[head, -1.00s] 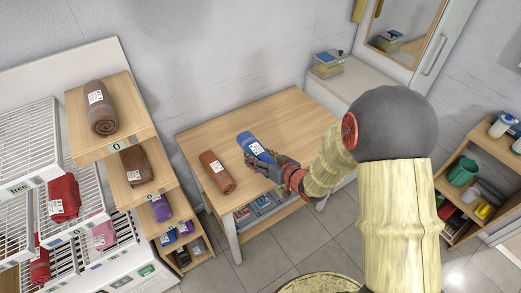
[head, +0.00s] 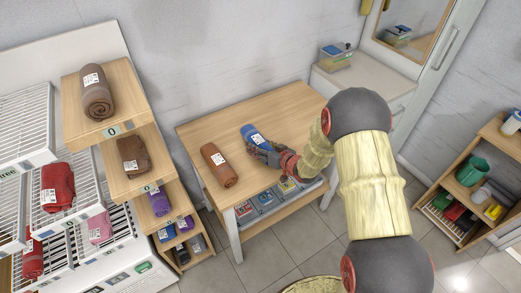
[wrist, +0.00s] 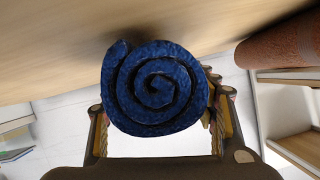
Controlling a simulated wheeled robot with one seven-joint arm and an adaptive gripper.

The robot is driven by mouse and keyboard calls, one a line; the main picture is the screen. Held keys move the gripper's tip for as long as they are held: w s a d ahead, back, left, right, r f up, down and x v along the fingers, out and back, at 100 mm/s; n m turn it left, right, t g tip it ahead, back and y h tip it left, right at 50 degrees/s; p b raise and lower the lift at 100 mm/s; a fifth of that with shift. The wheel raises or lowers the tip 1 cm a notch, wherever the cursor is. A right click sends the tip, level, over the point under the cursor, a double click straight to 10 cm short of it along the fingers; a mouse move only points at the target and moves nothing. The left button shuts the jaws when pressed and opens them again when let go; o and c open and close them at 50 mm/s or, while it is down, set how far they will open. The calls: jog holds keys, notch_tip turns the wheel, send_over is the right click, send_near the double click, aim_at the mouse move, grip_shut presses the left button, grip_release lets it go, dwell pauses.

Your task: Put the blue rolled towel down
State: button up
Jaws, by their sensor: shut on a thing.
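In the wrist view the towel's spiral end (wrist: 155,88) sits between my fingers, close to the table surface (wrist: 60,45). A dark shadow lies right by the towel there. Whether it rests fully on the table I cannot tell.
A brown rolled towel (head: 219,165) lies on the table to the left of the blue one. A stepped wooden shelf (head: 125,128) with rolled towels stands at the left. The table's back and right are clear. A shelf with a green pitcher (head: 471,172) stands at the right.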

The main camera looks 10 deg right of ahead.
jog(key=shift+f, duration=0.3)
jog(key=shift+f, duration=0.15)
jog(key=o, duration=1.2)
jog(key=shift+o, duration=0.2)
